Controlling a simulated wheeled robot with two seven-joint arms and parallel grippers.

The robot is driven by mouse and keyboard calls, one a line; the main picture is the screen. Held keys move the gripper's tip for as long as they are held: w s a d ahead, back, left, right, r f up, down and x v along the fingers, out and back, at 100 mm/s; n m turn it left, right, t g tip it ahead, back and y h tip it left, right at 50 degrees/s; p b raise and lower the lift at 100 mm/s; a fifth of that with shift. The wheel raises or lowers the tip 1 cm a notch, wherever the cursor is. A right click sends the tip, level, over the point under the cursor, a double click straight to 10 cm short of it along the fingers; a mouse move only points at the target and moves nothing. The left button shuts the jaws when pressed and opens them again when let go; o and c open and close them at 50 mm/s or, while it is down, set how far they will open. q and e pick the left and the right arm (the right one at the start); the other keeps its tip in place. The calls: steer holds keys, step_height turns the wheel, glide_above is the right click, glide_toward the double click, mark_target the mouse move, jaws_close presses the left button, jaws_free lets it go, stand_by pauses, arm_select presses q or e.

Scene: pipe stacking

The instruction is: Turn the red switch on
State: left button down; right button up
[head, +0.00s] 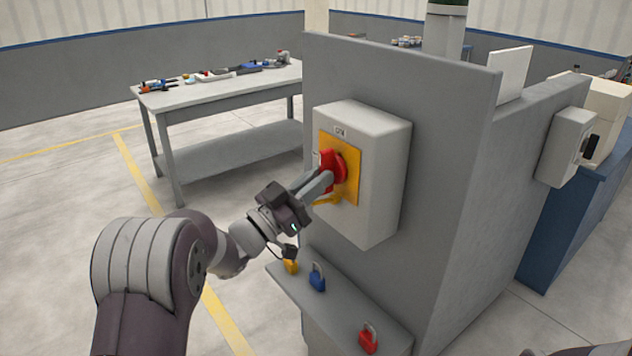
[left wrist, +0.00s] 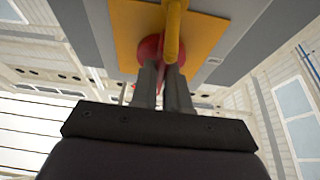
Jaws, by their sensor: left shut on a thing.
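The red switch (head: 340,168) is a rotary knob on a yellow plate (head: 351,190), on the front of a light grey box (head: 381,184) fixed to a grey panel. My left gripper (head: 325,181) comes in from the left and is shut on the red switch. In the left wrist view the two fingers (left wrist: 163,80) reach up to the red knob (left wrist: 150,50), with a yellow hasp-like bar (left wrist: 173,30) in front of the plate. The fingers hide part of the knob, and its exact angle is hard to tell. My right gripper is not in view.
A ledge (head: 330,312) below the box carries a yellow padlock (head: 291,267), a blue padlock (head: 317,278) and a red padlock (head: 368,340). A workbench (head: 220,92) with tools stands behind left. A smaller grey box (head: 566,147) is on the right. Open floor lies left.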

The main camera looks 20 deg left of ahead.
arm_select(q)
steer(key=c, duration=1.1)
jaws_free()
steer(key=shift+r, duration=0.25)
steer(key=shift+f, duration=0.1)
steer(key=shift+s+a+f, duration=0.2)
steer(key=shift+s+f, duration=0.05)
steer(key=b+v, duration=0.2)
steer(key=v, duration=1)
steer(key=shift+b, duration=0.35)
